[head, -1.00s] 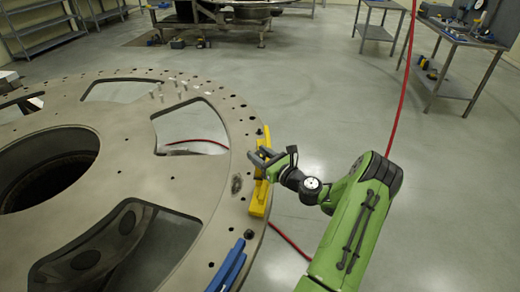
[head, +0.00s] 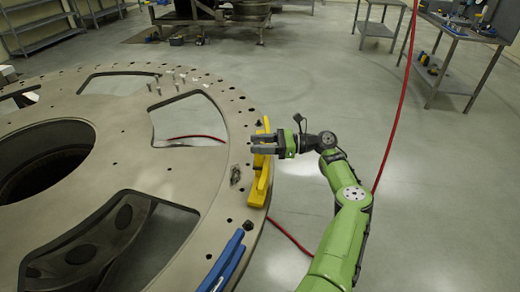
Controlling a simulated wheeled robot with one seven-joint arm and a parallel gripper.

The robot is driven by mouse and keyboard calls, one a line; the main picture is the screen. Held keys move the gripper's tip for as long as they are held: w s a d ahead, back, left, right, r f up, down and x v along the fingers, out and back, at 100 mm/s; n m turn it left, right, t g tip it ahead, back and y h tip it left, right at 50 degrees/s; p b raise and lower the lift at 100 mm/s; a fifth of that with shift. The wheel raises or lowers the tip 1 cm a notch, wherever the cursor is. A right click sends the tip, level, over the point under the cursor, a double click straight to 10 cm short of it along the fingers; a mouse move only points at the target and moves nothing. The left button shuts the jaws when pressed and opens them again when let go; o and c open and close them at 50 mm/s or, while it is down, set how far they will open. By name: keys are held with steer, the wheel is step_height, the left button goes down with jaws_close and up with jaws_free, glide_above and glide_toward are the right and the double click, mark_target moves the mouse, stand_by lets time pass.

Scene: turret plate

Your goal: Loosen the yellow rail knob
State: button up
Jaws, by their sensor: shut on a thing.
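The yellow rail (head: 259,190) stands along the right-hand outer edge of the large round plate (head: 205,185). My gripper (head: 254,144) reaches in from the right, roughly level, with its two dark fingers across the upper part of the yellow rail. It is shut on the yellow rail knob, which is mostly hidden between the fingers. I cannot make out the knob's outline or how far it is turned.
A blue rail (head: 226,262) sits on the plate's edge nearer to me. Several pale pins (head: 170,80) stand on the plate's far side. A red hose (head: 395,100) hangs right of my arm. A workbench (head: 455,60) stands far right. Open floor lies between.

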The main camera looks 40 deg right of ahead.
steer(key=shift+a+f+n+g+y+b, duration=0.1)
steer(key=shift+f+n+g+y+b, duration=0.05)
steer(key=shift+n+g+y+b, duration=0.8)
steer(key=shift+n+g+y, duration=0.15)
steer(key=shift+g, duration=0.4)
steer(key=o, duration=0.9)
steer(key=shift+w+a, duration=0.1)
steer(key=shift+o, duration=0.2)
